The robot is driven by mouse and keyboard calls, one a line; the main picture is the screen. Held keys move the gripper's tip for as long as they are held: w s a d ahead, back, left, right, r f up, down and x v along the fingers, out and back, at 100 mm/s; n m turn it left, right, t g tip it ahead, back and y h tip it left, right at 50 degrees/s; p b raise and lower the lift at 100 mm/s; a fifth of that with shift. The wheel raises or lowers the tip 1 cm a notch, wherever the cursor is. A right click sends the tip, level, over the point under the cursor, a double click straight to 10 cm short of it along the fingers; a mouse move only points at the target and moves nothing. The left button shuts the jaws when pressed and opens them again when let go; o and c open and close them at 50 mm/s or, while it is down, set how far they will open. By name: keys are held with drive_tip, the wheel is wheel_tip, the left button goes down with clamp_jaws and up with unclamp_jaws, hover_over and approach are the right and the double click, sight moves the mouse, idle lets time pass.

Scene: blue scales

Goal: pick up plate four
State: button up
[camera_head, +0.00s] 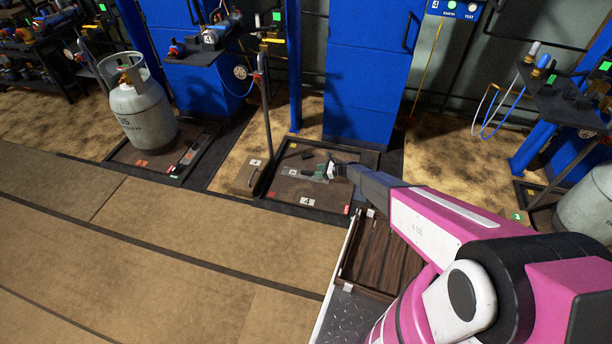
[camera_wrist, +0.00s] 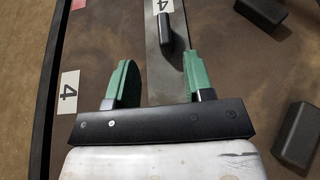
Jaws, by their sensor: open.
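Plate four is a flat grey metal strip (camera_wrist: 152,52) with a white "4" label and a small black raised grip (camera_wrist: 168,34). It lies on the brown platform of scale four (camera_head: 326,199), which has its own "4" label near the front edge. In the head view the plate (camera_head: 313,174) is small and partly hidden by my gripper (camera_head: 331,172). In the wrist view my gripper (camera_wrist: 160,64) is open and empty, with one green finger on each side of the strip. The black grip lies between and slightly beyond the fingertips. I cannot tell the height gap.
Black blocks (camera_wrist: 262,12) (camera_wrist: 298,134) lie on the platform right of the plate in the wrist view. A post (camera_head: 265,120) stands left of the scale. A grey gas cylinder (camera_head: 142,115) stands on another scale to the left. A brown slatted tray (camera_head: 377,255) is near my arm.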

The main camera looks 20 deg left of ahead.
sight(305, 171)
drive_tip(key=x, duration=0.9)
drive_tip(key=shift+w+f, duration=0.2)
drive_tip(key=shift+w, duration=0.1)
clamp_jaws()
